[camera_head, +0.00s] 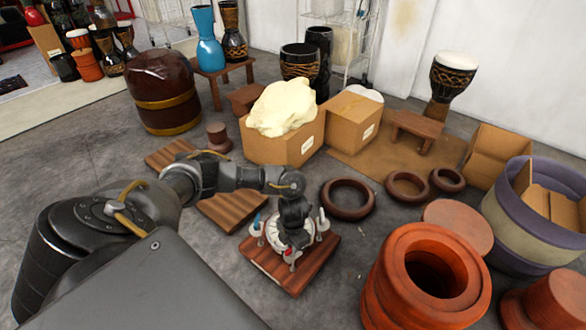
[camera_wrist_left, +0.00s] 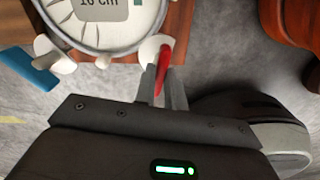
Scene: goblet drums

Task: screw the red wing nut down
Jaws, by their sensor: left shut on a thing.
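The red wing nut (camera_wrist_left: 163,58) stands between the two grey fingers of my left gripper (camera_wrist_left: 162,80), which is shut on it. Beside it is a white round piece at the edge of a round drum head with a metal rim (camera_wrist_left: 110,50) and a "10 cm" label. In the head view the red wing nut (camera_head: 288,252) shows at the near side of the drum fixture, below my left gripper (camera_head: 291,243). A blue wing nut (camera_wrist_left: 28,68) sits on the left of the fixture. The wing nut's lower end is hidden. My right gripper is out of view.
The fixture stands on a wooden board (camera_head: 262,262) on the floor. Brown rings (camera_head: 347,213) lie to its right, and a large orange-red drum shell (camera_head: 390,290) stands at the near right. Boxes (camera_head: 285,145) and drums stand behind. Grey floor is free between them.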

